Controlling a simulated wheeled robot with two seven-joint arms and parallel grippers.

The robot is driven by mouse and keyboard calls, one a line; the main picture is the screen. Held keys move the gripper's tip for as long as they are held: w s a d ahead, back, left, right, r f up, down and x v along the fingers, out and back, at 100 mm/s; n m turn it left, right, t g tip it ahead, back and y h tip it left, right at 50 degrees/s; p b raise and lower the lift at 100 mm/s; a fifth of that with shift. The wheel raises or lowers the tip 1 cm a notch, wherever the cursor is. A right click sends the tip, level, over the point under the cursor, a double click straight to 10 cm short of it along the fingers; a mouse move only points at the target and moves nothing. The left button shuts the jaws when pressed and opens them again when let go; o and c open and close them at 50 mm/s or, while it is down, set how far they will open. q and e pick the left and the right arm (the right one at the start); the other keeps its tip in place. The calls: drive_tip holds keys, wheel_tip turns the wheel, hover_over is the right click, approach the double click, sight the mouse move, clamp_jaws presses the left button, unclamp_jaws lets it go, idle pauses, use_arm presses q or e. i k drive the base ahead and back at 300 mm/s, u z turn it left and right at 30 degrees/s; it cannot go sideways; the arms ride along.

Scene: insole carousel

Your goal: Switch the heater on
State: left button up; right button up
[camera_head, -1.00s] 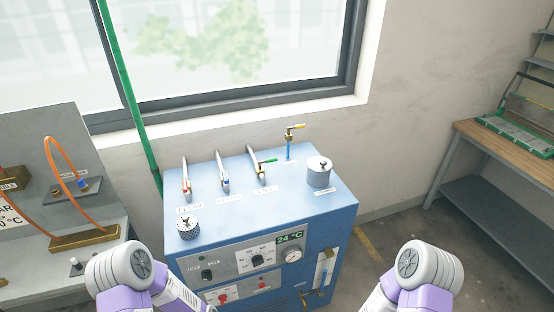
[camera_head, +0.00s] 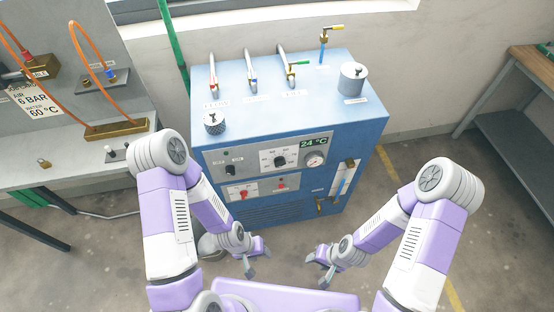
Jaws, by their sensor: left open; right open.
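The heater seems to be the blue cabinet (camera_head: 345,130) standing ahead of me under the window. Its front has a grey control panel (camera_head: 258,158) with a black dial, a round gauge and a green display (camera_head: 314,142) reading 24 °C. A lower panel carries a red switch (camera_head: 243,194) and a small red button or lamp (camera_head: 282,186); the switch positions are too small to tell. My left gripper (camera_head: 258,264) is open and empty, low in front of the cabinet. My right gripper (camera_head: 317,271) is open and empty, to its right. Both are apart from the cabinet.
The cabinet top carries several valve handles, a knurled knob (camera_head: 214,122) and a metal canister (camera_head: 352,76). A grey bench with orange hoses and a sign (camera_head: 40,103) stands at left. A wooden-topped bench (camera_head: 530,62) stands at right. The floor between is clear.

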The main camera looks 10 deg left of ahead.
sight(230, 169)
drive_tip(key=u, duration=0.55)
drive_tip(key=k, duration=1.25)
drive_tip(key=u, duration=1.05)
drive_tip(key=i, duration=1.55)
drive_tip(key=z, duration=1.05)
